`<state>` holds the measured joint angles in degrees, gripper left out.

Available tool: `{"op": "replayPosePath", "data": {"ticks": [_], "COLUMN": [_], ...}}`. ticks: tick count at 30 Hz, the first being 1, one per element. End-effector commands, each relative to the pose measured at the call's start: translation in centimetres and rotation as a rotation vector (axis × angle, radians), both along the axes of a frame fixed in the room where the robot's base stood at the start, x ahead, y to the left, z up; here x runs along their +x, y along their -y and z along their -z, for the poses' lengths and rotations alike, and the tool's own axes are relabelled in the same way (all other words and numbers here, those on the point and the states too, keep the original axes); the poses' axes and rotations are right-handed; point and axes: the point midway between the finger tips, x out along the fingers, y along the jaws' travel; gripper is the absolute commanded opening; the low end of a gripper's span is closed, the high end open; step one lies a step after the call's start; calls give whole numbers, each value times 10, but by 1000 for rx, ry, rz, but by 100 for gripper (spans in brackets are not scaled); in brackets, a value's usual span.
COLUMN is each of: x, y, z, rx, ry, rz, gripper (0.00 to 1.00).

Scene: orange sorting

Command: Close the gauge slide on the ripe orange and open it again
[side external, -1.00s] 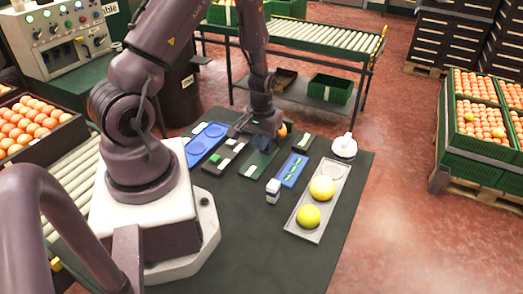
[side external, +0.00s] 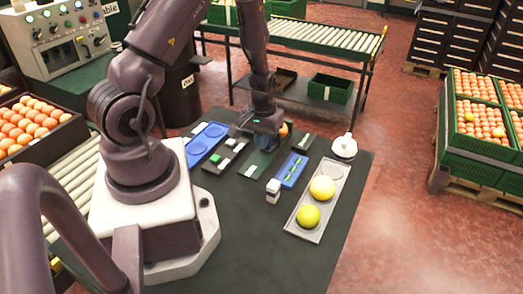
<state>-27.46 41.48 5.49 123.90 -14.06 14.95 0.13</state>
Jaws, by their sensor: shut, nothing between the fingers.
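The orange (side external: 284,129) shows just behind and to the right of my gripper, partly hidden by it. A dark green plate with a pale mark (side external: 252,172), probably the gauge, lies under and in front of my gripper. Its slide is hidden or too small to make out, so I cannot tell whether it is closed on the orange. My gripper (side external: 268,145) is shut, low over the far part of this plate, beside the orange. The fingertips are dark and small; I cannot tell whether they touch anything.
A blue two-hollow tray (side external: 196,151) and a black block (side external: 213,167) lie left. A blue plate (side external: 302,161), small white block (side external: 273,197) and round white device (side external: 344,154) lie right. A grey tray (side external: 291,224) holds two yellow fruits. The front mat (side external: 255,250) is clear.

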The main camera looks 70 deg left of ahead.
Motion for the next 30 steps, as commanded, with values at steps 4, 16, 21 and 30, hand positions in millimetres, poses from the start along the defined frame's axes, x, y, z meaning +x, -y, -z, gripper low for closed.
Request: {"op": "replayPosePath", "data": {"ticks": [4, 16, 21, 30], "x": [-1, 3, 3, 4], "y": [1, -3, -3, -4], "z": [0, 0, 0, 0], "rx": [-1, -1, 0, 3], "ry": [-1, -1, 0, 3], "rz": [0, 0, 0, -1], "gripper": [0, 0, 0, 0]}}
